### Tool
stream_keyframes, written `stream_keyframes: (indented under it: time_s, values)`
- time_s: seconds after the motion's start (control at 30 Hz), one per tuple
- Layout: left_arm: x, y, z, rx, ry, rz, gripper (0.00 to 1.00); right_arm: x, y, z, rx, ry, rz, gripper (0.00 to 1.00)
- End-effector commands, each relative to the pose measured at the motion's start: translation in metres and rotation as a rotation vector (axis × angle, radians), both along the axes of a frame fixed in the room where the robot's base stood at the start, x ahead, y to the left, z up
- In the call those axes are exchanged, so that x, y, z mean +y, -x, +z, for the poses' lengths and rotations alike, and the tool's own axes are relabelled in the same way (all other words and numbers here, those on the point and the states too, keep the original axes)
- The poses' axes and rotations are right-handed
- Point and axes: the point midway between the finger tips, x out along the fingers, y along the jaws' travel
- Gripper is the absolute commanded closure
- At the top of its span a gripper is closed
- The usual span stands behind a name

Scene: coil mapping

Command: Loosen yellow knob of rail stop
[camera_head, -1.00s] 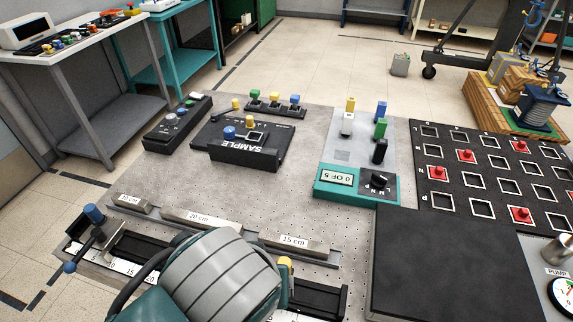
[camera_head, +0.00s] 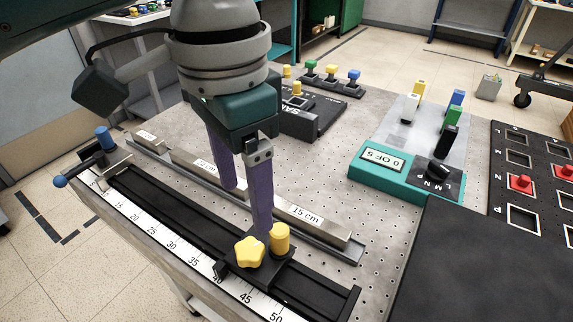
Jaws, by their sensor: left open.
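The rail stop (camera_head: 272,275) is a dark block on the black rail (camera_head: 180,218), near the rail's right end. On it are a lobed yellow knob (camera_head: 250,252) and, just right of that, an upright yellow cylinder (camera_head: 280,238). My left gripper (camera_head: 246,208) points down from above with two purple fingers spread apart. Its nearer fingertip overlaps the space between the knob and the cylinder in the picture; I cannot tell whether it touches either. The other fingertip is farther back, over the strip of length blocks. Nothing shows between the fingers. My right gripper is not in view.
A white scale (camera_head: 200,268) runs along the rail's front. A blue-handled clamp (camera_head: 104,140) sits at its left end. Labelled length blocks, including the 15 cm block (camera_head: 312,219), lie behind the rail. A teal counter box (camera_head: 385,180) stands right. Perforated table between is clear.

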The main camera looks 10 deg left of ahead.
Motion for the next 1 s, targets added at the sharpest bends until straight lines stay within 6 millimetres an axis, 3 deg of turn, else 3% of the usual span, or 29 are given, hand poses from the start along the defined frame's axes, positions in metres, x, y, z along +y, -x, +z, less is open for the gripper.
stream_keyframes:
  time_s: [0.17,0.4,0.6,1.0]
  values:
    - [0.003,0.002,-0.014,0.017,-0.008,-0.017,0.25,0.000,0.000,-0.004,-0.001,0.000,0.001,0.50]
    - [0.002,0.003,-0.062,0.017,-0.007,-0.014,0.25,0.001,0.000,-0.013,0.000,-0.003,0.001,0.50]
    - [0.002,0.002,-0.089,0.014,-0.005,-0.015,0.25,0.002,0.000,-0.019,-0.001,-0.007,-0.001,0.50]
    - [0.002,0.002,-0.097,0.012,-0.004,-0.015,0.26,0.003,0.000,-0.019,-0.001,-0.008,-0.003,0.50]
